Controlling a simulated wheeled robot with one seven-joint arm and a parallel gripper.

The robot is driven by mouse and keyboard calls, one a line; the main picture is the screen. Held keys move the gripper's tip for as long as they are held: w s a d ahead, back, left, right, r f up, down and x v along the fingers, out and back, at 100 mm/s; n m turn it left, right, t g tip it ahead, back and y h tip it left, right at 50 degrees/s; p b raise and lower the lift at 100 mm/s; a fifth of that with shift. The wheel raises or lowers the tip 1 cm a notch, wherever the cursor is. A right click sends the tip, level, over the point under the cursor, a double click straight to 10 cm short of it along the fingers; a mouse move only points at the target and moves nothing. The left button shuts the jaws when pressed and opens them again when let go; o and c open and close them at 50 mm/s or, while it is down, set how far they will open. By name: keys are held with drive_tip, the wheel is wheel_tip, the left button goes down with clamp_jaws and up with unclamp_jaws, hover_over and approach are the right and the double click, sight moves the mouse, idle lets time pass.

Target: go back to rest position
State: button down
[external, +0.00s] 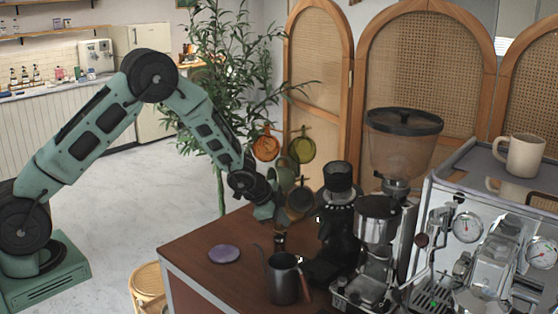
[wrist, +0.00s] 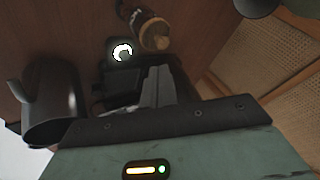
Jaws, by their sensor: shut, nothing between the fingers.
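My gripper (external: 279,238) is at the end of my green arm, above the back part of the brown cart top (external: 200,250). In the wrist view my gripper (wrist: 158,88) shows its fingers together, with nothing visible between them. In the external view its fingertips are small and partly hard to make out. It is behind the dark kettle (external: 284,280) and left of the black grinder (external: 338,225). The arm is bent, with its elbow raised high over the floor left of the cart.
A purple disc (external: 224,254) lies on the cart top. A coffee grinder with a large hopper (external: 403,140) and an espresso machine (external: 490,245) bearing a cream mug (external: 521,155) stand right. A wooden-handled tool (wrist: 152,32) shows near my fingers. Open floor lies left.

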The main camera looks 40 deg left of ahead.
drive_tip(key=s+a+r+n+g+y+b, duration=0.1)
drive_tip(key=s+a+r+n+y, duration=0.15)
drive_tip(key=a, duration=0.65)
drive_tip(key=s+a+r+n+y, duration=0.1)
drive_tip(key=s+a+r+n, duration=0.15)
drive_tip(key=a, duration=0.65)
drive_tip(key=s+a+r+n+g+y+b, duration=0.1)
drive_tip(key=s+a+r+n+g+y, duration=0.15)
drive_tip(key=s+a+n, duration=0.7)
drive_tip(key=s+a+r+n+g+h+b, duration=0.1)
drive_tip(key=s+a+n, duration=0.2)
drive_tip(key=s, duration=1.1)
drive_tip(key=s+a+r+n+g+h+b, duration=0.1)
drive_tip(key=s+a+n+g+h, duration=0.1)
drive_tip(key=s, duration=1.3)
drive_tip(key=shift+s+a+n, duration=0.25)
drive_tip(key=shift+a+n, duration=0.2)
drive_tip(key=shift+a, duration=0.2)
drive_tip(key=shift+f, duration=0.15)
